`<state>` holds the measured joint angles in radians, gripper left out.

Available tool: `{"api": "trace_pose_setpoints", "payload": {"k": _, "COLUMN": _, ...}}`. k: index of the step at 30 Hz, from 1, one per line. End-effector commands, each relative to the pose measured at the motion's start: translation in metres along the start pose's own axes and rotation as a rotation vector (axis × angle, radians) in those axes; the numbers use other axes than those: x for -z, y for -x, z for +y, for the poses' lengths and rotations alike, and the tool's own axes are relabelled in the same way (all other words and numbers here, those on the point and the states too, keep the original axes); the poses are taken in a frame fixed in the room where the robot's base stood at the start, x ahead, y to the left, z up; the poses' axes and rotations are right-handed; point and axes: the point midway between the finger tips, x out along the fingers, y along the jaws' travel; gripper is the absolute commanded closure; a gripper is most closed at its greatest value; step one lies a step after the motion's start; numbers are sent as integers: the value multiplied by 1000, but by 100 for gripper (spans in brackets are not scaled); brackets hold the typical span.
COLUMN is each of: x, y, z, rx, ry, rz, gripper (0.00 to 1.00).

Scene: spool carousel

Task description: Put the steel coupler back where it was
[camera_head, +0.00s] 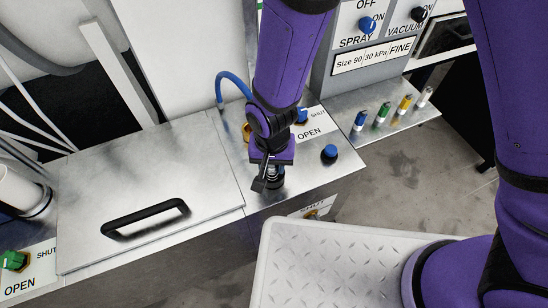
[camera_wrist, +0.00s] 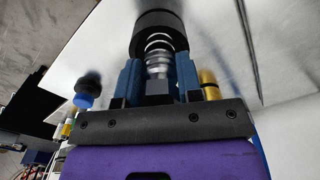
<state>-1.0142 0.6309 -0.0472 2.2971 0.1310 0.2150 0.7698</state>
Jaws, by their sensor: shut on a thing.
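My gripper (camera_head: 267,184) is low over the steel worktop, left of the blue knob. In the wrist view its two blue fingers are closed on the steel coupler (camera_wrist: 158,64), a shiny ribbed piece with a coil at its far end. Just past the fingertips, the coupler's far end meets a wide black round part (camera_wrist: 158,28). I cannot tell whether the coupler is seated in it or only in front of it. In the head view the gripper mostly hides the coupler, and a dark round part (camera_head: 275,190) shows below the fingers.
A blue knob (camera_head: 330,152) stands close right of my gripper. A blue hose (camera_head: 233,79) and a brass fitting (camera_head: 246,132) are behind it. Several coloured bottles (camera_head: 381,113) stand on the right shelf. A steel lid with a black handle (camera_head: 146,217) lies left.

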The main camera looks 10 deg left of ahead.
Motion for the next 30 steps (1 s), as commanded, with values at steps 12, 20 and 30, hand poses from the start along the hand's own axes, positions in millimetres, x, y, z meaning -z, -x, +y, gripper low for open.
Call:
{"api": "trace_pose_setpoints", "payload": {"k": 12, "x": 0, "y": -2, "z": 0, "rx": 0, "ry": -1, "rz": 0, "gripper": 41}}
{"api": "trace_pose_setpoints", "payload": {"k": 20, "x": 1, "y": 1, "z": 0, "rx": 0, "ry": 0, "rz": 0, "gripper": 41}}
{"api": "trace_pose_setpoints", "payload": {"k": 30, "x": 1, "y": 49, "z": 0, "rx": 3, "ry": 0, "rz": 3, "gripper": 41}}
